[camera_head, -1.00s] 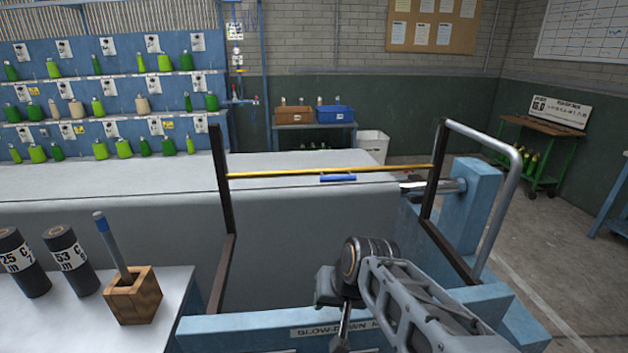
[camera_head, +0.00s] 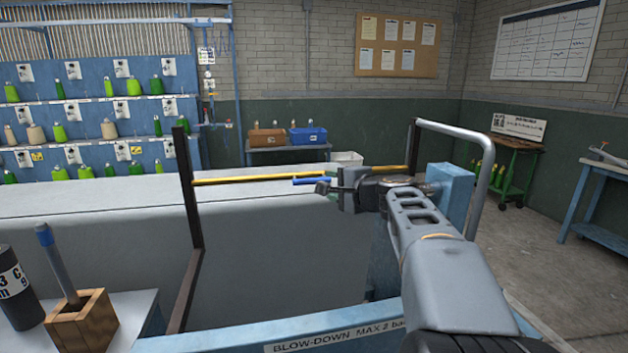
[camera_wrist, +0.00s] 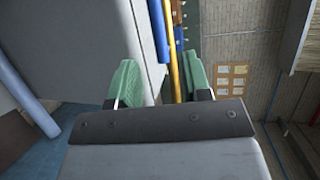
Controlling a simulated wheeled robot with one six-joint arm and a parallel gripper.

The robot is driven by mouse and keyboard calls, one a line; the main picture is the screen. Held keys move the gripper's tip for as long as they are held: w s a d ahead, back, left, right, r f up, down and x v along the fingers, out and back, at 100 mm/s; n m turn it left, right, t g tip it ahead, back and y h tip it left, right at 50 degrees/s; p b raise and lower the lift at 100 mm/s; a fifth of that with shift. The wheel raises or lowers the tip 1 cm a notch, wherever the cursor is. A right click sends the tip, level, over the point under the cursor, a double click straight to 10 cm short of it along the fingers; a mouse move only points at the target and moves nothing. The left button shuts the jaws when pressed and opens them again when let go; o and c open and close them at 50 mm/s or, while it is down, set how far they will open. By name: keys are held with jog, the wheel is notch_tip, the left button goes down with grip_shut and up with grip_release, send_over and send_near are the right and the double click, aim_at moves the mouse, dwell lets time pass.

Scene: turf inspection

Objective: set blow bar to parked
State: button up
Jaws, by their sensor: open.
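The blow bar (camera_head: 240,179) is a thin yellow bar running level between two dark upright arms, with a blue grip (camera_head: 312,181) near its middle. My gripper (camera_head: 328,188) is at the blue grip in the head view, partly hiding the bar's right half. In the wrist view my gripper (camera_wrist: 160,80) has its green-padded fingers apart and nothing held. The yellow bar (camera_wrist: 173,45) and blue grip (camera_wrist: 158,30) show in the gap between the fingers, further out. I cannot tell whether a finger touches them.
A dark left arm (camera_head: 190,225) and a bent grey tube (camera_head: 490,165) flank the bar. A blue beam labelled "BLOW-DOWN" (camera_head: 250,338) crosses the front. A wooden block with a blue-tipped rod (camera_head: 85,325) stands at left. The grey bench lies beneath the bar.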

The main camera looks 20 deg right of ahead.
aim_at(316, 180)
jog(key=p+x, duration=0.1)
jog(key=x, duration=0.8)
jog(key=shift+a+f, duration=0.1)
grip_shut()
dwell(0.4)
